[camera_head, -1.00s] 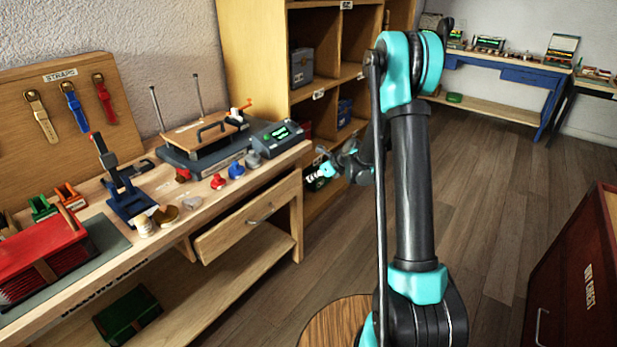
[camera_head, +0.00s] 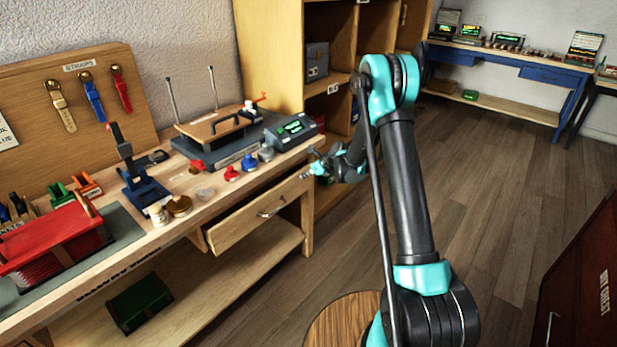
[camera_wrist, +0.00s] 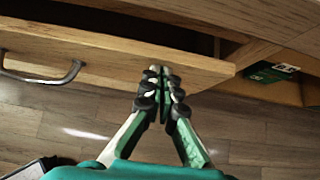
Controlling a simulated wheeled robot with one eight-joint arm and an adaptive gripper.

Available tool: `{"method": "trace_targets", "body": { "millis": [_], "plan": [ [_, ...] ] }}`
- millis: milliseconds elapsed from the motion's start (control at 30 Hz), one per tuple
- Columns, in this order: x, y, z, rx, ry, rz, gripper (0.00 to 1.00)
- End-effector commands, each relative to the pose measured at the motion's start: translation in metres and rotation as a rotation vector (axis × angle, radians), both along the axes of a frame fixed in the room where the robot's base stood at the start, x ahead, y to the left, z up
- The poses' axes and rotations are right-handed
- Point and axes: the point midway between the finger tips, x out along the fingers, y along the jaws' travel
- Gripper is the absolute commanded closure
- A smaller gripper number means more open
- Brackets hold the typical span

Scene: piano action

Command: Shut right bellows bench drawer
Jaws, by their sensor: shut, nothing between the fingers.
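The right bellows bench drawer (camera_head: 262,211) is a pale wooden drawer under the bench's right end. It stands pulled out, with a dark metal handle (camera_head: 270,208) on its front. In the wrist view the drawer front (camera_wrist: 110,58) crosses the picture, with a dark gap behind it and the handle (camera_wrist: 45,76) at the left. My gripper (camera_wrist: 164,72) is shut and empty, its tips over the drawer front, right of the handle. I cannot tell whether they touch it. In the head view my gripper (camera_head: 312,168) is small, by the drawer's right end.
The bench top (camera_head: 205,205) carries a red bellows (camera_head: 50,240), a blue press (camera_head: 140,185) and a clamp fixture (camera_head: 220,135). A lower shelf holds a green box (camera_head: 138,302). A shelf unit (camera_head: 262,50) stands behind my arm. A dark red chest (camera_head: 590,270) is at right.

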Motion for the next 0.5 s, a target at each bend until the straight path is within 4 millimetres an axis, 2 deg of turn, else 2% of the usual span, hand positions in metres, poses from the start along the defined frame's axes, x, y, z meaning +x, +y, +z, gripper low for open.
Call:
{"method": "trace_targets", "body": {
  "millis": [267, 500],
  "plan": [
    [0.002, 0.003, 0.000, 0.000, 0.000, 0.000, 1.00],
    [0.026, 0.034, 0.000, 0.001, -0.001, 0.001, 1.00]
  ]
}}
